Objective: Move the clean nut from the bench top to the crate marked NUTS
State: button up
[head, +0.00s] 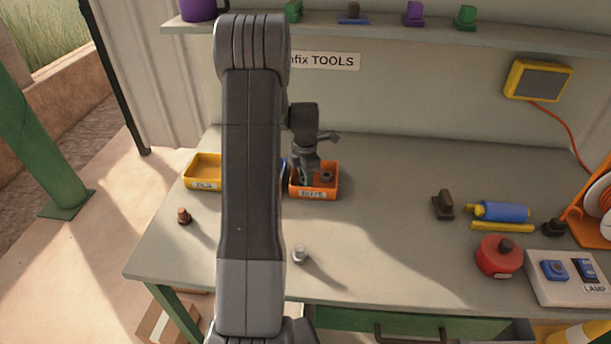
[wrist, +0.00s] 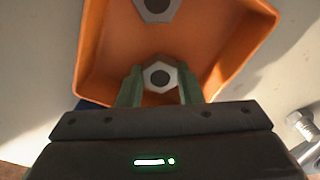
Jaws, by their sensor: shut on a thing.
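My gripper (head: 307,176) is down at the left part of the orange crate (head: 333,190), whose small label looks like NUTS. In the wrist view its green fingers (wrist: 160,90) are shut on a grey nut (wrist: 160,66), one finger on each side. The held nut is over or inside the crate; I cannot tell whether it touches the floor. Another grey nut (wrist: 157,5) lies in the crate, farther up the wrist view. The held nut is hidden in the head view.
A yellow crate (head: 203,185) stands to the left, partly behind my arm. A rusty bolt (head: 184,216) and a silver bolt (head: 300,256) stand on the bench top (head: 390,230). A red round container (head: 499,260) and a blue cylinder (head: 503,212) are at the right.

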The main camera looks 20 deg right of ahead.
jog(key=o, duration=1)
notch_tip(320, 180, up, 12)
jog(key=b, duration=0.1)
jog(key=shift+r, duration=0.1)
